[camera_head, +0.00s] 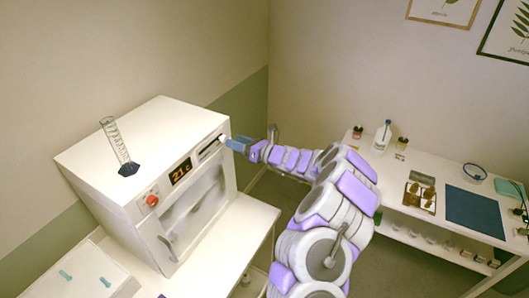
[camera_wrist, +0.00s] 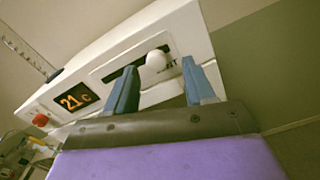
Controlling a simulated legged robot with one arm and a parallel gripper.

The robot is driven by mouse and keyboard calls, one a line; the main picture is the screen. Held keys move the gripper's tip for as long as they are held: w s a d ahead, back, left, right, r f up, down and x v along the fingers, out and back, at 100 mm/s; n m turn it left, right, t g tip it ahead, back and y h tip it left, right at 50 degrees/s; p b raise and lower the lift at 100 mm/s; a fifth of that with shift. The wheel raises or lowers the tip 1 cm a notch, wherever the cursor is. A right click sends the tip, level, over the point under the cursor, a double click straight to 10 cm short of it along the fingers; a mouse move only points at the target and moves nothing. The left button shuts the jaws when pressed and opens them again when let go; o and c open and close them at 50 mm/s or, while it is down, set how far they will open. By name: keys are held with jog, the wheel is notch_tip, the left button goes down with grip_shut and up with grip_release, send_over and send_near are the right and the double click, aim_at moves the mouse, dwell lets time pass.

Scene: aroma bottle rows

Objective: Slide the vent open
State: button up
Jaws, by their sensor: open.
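The vent (camera_head: 211,147) is a dark horizontal slot on the upper front of a white oven-like cabinet (camera_head: 111,163). In the wrist view, the slot (camera_wrist: 112,74) has a round white knob (camera_wrist: 157,60) at its right end, beside lettering that is partly hidden. My gripper (camera_head: 229,142) is at the slot's right end in the head view. In the wrist view, my gripper (camera_wrist: 160,80) is open, with one blue finger on each side of the knob. I cannot tell whether either finger touches it.
A display reading 21 C (camera_head: 181,171) and a red button (camera_head: 152,200) are left of the vent. A glass cylinder (camera_head: 117,143) stands on top of the cabinet. A side table (camera_head: 399,211) with bottles is at right.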

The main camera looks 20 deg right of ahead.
jog(key=v, duration=1.4)
jog(key=shift+w+b, duration=0.15)
jog(key=shift+b, duration=0.2)
jog(key=shift+d, duration=0.15)
